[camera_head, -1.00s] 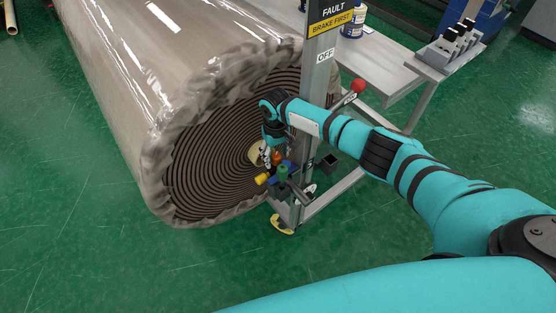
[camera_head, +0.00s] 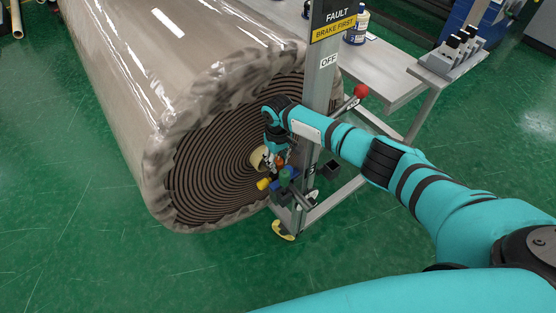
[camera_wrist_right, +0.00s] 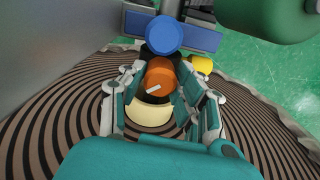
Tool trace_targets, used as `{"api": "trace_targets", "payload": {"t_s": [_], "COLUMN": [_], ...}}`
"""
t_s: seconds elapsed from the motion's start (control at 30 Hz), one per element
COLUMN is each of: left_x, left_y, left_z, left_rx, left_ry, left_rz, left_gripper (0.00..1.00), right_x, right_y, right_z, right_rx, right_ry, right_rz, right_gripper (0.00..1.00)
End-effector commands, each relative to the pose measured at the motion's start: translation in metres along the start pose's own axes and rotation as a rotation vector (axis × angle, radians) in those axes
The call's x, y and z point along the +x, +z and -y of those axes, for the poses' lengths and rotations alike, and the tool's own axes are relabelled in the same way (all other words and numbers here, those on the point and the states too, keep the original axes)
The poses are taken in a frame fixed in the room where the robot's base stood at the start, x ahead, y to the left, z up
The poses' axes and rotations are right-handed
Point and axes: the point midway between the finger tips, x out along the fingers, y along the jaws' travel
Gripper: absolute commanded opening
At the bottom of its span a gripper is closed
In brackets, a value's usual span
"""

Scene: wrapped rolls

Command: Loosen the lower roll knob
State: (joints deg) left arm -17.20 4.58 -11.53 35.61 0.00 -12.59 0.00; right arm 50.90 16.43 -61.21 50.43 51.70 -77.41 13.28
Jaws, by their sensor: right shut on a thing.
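My right gripper (camera_head: 274,156) is in front of the end of the wrapped roll (camera_head: 215,155), beside the metal post. In the right wrist view my right gripper (camera_wrist_right: 163,98) has its fingers on both sides of an orange knob (camera_wrist_right: 160,76) with a white mark line, shut on it. A blue round knob (camera_wrist_right: 164,35) and a yellow knob (camera_wrist_right: 201,65) are close by. My left gripper is not in view.
The metal post (camera_head: 318,90) carries a "FAULT / BRAKE FIRST" sign (camera_head: 333,22), an "OFF" label and a red-ball lever (camera_head: 361,91). A green part (camera_wrist_right: 265,15) is close at the upper right of the wrist view. A grey bench (camera_head: 385,75) stands behind. The green floor in front is clear.

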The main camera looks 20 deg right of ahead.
Motion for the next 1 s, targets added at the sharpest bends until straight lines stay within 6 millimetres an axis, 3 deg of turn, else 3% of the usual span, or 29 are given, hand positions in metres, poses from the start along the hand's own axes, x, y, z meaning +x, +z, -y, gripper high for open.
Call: {"api": "trace_targets", "payload": {"t_s": [0.2, 0.5, 0.53, 0.7, 1.0], "left_x": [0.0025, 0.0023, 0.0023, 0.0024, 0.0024], "left_y": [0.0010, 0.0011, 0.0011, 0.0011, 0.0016], "left_z": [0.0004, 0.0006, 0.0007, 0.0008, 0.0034], "left_rx": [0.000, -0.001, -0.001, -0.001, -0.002], "left_ry": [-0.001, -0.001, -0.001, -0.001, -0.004], "left_rz": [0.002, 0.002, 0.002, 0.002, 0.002], "left_gripper": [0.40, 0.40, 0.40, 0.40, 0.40], "right_x": [0.0006, 0.0002, 0.0002, 0.0002, -0.0024], "right_y": [0.0005, 0.0005, 0.0005, 0.0005, 0.0000], "right_z": [-0.0001, -0.0004, -0.0004, -0.0003, -0.0002], "right_rx": [-0.170, -0.189, -0.189, -0.188, -0.188], "right_ry": [0.000, 0.001, 0.001, 0.000, 0.000], "right_rz": [0.001, 0.002, 0.002, 0.002, 0.000], "right_gripper": [0.00, 0.00, 0.33, 0.55, 0.55]}}
